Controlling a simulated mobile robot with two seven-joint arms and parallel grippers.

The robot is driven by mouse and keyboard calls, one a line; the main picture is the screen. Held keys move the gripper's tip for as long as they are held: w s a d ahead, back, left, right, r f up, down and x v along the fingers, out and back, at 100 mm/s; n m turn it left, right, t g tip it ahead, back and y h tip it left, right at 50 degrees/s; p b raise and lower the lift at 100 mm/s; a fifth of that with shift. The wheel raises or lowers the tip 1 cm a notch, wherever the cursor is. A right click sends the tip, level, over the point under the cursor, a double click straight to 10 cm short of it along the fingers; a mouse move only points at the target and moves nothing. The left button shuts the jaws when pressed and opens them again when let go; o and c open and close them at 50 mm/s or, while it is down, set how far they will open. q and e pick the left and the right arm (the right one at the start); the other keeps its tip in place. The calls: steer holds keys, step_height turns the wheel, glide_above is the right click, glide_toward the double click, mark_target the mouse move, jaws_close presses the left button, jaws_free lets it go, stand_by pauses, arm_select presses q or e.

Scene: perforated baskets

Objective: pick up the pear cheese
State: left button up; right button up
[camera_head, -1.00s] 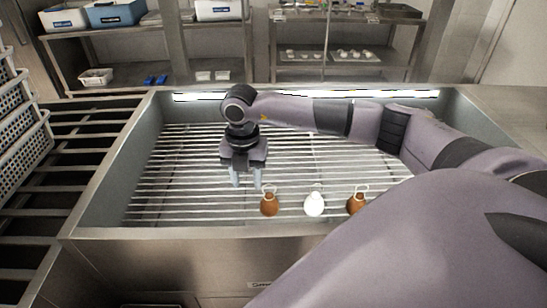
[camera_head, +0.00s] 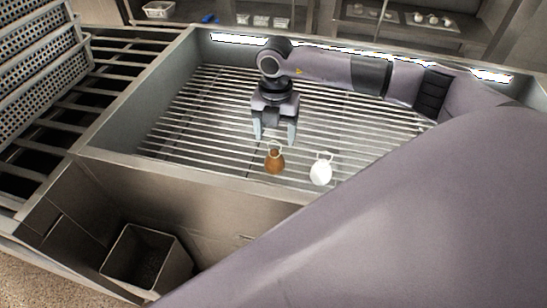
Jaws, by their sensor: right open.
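A brown pear cheese (camera_head: 275,161) with a cord loop at its top stands on the slatted rack inside the metal basin, near its front wall. A white pear cheese (camera_head: 321,172) with a similar loop stands to its right. My right gripper (camera_head: 274,137) points down just above and behind the brown one, open, with its two pale fingers apart and nothing between them. Whether a finger touches the loop I cannot tell. My right arm crosses the basin from the right and hides its right front part. My left gripper is not in view.
The metal basin (camera_head: 187,175) has raised walls around the rack. Perforated baskets (camera_head: 40,90) are stacked at the left beside dark slats. A bin (camera_head: 147,257) stands below the front wall. Shelves with trays (camera_head: 400,20) are at the back. The rack's left part is clear.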

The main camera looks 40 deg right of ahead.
mark_target(274, 151)
step_height(274, 151, down, 6)
steer(key=shift+a+r+p, duration=0.1)
steer(key=shift+a+p, duration=0.05)
steer(key=shift+p, duration=0.25)
jaws_close()
